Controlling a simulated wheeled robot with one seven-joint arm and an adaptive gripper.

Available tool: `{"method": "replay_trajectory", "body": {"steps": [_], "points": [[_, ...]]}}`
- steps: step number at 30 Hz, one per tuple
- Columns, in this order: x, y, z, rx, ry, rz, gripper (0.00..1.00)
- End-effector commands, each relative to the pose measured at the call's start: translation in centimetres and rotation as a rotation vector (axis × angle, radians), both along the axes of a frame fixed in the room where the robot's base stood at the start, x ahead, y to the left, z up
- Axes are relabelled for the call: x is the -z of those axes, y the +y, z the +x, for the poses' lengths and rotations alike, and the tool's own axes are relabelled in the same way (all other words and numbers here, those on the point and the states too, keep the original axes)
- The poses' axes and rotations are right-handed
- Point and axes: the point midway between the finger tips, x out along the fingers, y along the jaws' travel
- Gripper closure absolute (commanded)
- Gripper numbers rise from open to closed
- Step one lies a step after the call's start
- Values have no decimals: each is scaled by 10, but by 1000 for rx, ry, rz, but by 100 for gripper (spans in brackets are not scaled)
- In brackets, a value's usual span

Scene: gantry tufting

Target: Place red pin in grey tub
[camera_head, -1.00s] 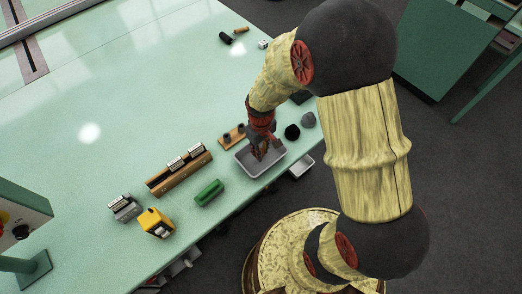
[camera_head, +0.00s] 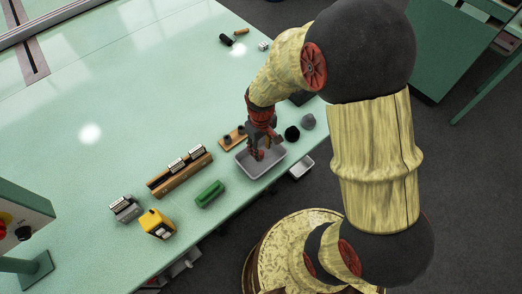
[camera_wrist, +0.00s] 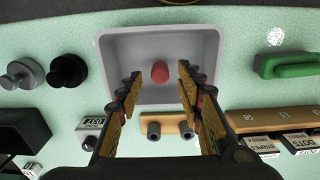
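The grey tub (camera_head: 274,171) stands near the table's front edge in the head view. It fills the upper middle of the wrist view (camera_wrist: 115,65). The red pin (camera_wrist: 160,72) is inside the tub, on its floor, seen nearly end-on. My gripper (camera_head: 259,154) is over the tub, pointing down. In the wrist view my gripper (camera_wrist: 160,84) is open, with one finger on each side of the pin and a clear gap to both. The pin cannot be told apart from the red gripper parts in the head view.
A wooden block with two dark pegs (camera_head: 233,137) is behind the tub. A green piece (camera_head: 210,194), a wooden rack (camera_head: 180,171) and a yellow block (camera_head: 157,224) lie to the left. Dark and grey knobs (camera_head: 307,122) are to the right. The table's far left is clear.

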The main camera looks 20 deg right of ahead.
Motion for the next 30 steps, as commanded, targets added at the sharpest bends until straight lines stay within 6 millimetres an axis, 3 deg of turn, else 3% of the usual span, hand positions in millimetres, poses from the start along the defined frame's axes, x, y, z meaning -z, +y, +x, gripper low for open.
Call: {"method": "replay_trajectory", "body": {"steps": [3,9,17,19,23,27,30], "points": [[-30,0,1,0,-5,0,63],[-66,0,1,0,-4,0,63],[-90,0,1,3,-9,0,63],[-104,0,-1,13,-28,1,63],[-156,0,-11,59,-110,3,63],[-225,0,-41,135,-231,16,63],[-264,0,-70,189,-315,30,63]]}}
